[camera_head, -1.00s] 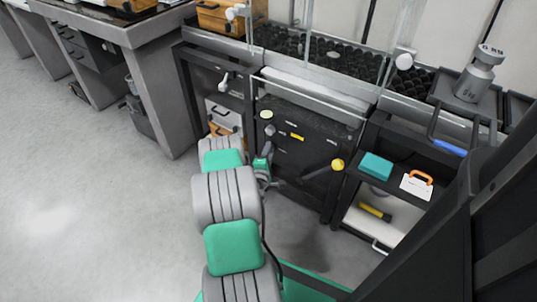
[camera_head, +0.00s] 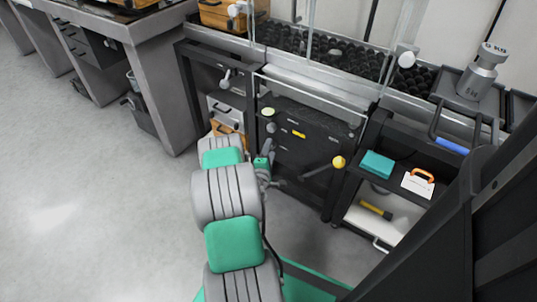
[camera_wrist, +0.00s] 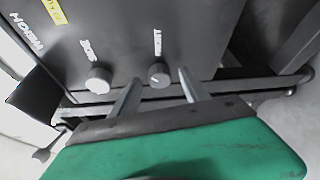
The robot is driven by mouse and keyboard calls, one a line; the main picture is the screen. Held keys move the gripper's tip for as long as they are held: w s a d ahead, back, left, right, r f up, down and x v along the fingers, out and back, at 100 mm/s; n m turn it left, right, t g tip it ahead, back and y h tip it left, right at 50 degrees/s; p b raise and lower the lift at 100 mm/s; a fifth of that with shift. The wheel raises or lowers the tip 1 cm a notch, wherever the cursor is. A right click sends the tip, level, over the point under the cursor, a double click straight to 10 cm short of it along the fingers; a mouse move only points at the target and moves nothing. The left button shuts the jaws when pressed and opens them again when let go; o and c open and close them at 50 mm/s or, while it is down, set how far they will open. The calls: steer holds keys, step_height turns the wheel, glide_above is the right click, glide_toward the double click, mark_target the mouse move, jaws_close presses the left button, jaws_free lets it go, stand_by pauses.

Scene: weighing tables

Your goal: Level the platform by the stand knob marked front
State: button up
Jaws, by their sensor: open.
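The left knob (camera_wrist: 98,78) and the right knob (camera_wrist: 159,75) each have a small white label above, too blurred and tilted to read surely. I cannot tell which says front. My gripper (camera_wrist: 157,84) is open, its two fingers on either side of the right knob; whether they touch it is unclear. In the head view my gripper (camera_head: 270,180) is low before the black stand (camera_head: 310,150), and the two knobs cannot be made out there. The platform's tilt cannot be judged.
A lever with a yellow ball (camera_head: 338,162) sticks out from the stand, right of my gripper. A shelf to the right holds a teal box (camera_head: 377,164) and a white card with an orange handle (camera_head: 418,184). A metal weight (camera_head: 482,75) stands above. Open floor lies left.

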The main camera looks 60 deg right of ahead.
steer(key=p+v, duration=0.1)
steer(key=v, duration=0.5)
steer(key=shift+a, duration=0.4)
steer(key=shift+s, duration=0.1)
